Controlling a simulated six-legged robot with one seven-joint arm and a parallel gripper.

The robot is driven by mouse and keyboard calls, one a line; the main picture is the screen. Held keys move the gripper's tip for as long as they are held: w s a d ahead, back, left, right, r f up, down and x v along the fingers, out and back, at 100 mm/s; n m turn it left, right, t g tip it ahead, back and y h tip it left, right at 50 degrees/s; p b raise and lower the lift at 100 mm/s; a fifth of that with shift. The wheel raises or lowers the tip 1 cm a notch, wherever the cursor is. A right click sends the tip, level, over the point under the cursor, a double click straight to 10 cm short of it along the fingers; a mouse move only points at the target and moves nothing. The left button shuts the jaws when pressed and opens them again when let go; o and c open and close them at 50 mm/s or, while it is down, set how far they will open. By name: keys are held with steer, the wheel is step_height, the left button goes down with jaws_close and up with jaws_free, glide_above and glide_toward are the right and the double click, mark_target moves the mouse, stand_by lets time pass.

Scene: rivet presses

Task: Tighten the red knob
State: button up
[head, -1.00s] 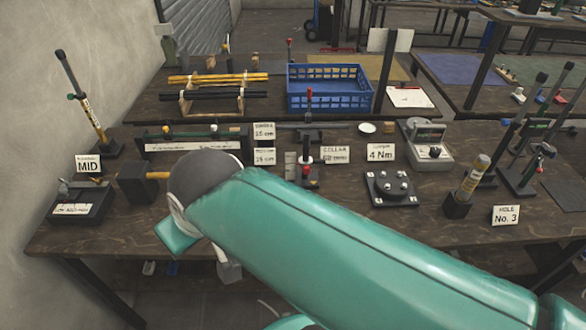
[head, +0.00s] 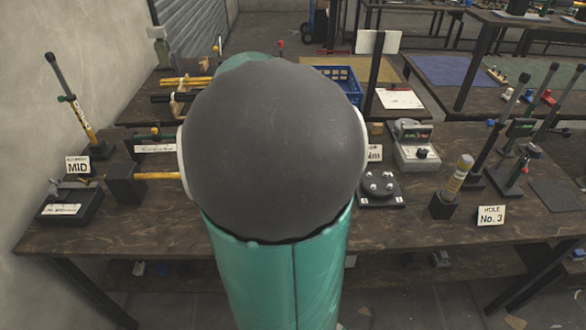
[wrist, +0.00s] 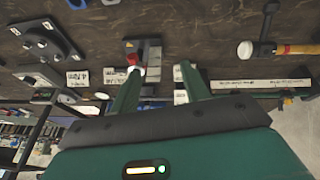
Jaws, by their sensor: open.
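A small red part (wrist: 133,59), which looks like the red knob, sits on a small stand (wrist: 153,55) on the bench in the wrist view. My gripper (wrist: 158,70) is open, its two green fingers spread and reaching toward the bench. The left finger's tip is close to the red part in the picture; I cannot tell whether they touch. In the head view my arm's large dark joint hides the stand, the red part and the gripper.
A black plate with several pegs (head: 381,188) stands right of my arm, with a grey gauge box (head: 417,152) behind it. A blue crate (head: 347,84) is behind.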

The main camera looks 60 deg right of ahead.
steer(key=s+d+m+g+h, duration=0.1)
steer(key=s+d, duration=0.2)
steer(key=d, duration=0.2)
steer(key=x, duration=1.2)
steer(key=shift+d+f, duration=0.15)
steer(key=shift+f, duration=0.2)
steer(key=shift+s, duration=0.1)
steer(key=c, duration=1)
